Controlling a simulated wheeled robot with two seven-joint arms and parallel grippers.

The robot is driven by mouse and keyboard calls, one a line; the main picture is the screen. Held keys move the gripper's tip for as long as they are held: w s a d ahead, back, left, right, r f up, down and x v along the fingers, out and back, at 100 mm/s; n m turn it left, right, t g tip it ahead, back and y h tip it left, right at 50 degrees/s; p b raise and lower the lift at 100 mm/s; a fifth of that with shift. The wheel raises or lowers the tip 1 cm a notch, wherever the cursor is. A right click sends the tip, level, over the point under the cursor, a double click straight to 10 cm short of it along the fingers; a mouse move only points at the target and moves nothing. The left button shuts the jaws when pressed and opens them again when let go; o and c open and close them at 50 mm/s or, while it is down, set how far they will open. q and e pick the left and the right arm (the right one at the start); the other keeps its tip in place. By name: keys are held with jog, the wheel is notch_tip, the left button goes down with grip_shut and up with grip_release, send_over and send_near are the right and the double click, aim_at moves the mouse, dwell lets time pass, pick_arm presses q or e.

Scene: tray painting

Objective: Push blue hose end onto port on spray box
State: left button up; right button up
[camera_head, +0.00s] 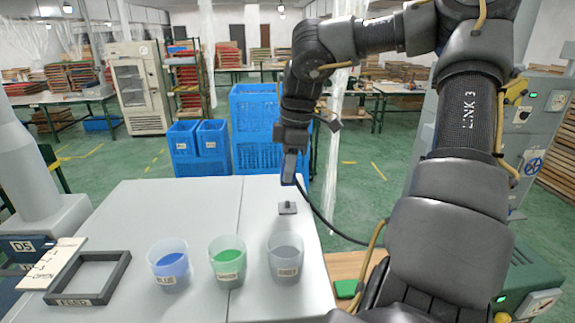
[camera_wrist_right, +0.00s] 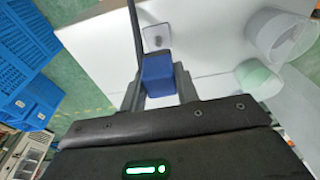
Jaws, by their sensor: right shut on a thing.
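My right gripper (camera_head: 289,182) points down above the far right part of the white table and is shut on the blue hose end (camera_wrist_right: 158,74). In the right wrist view the hose end is a blue block between the fingers (camera_wrist_right: 158,90). A black hose (camera_head: 325,215) runs from the gripper down to the lower right. Below the gripper, a small grey plate with a dark upright stub (camera_head: 288,208) lies on the table, apart from the hose end; it also shows in the right wrist view (camera_wrist_right: 156,37). I cannot tell whether it is the port. My left gripper is out of view.
A dark frame (camera_head: 122,266) lies at left. Blue crates (camera_head: 256,130) stand behind the table. Grey-green machines (camera_head: 545,125) stand at right.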

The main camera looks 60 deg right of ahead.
jog(key=shift+f+b, duration=1.55)
jog(key=shift+f, duration=0.7)
jog(key=shift+f+b, duration=0.35)
jog(key=shift+f+b, duration=0.3)
jog(key=shift+f+b, duration=0.5)
jog(key=shift+f, duration=0.1)
jog(key=o, duration=1.5)
jog(key=shift+r, duration=0.1)
jog(key=shift+r+p, duration=2.2)
jog(key=shift+r, duration=0.8)
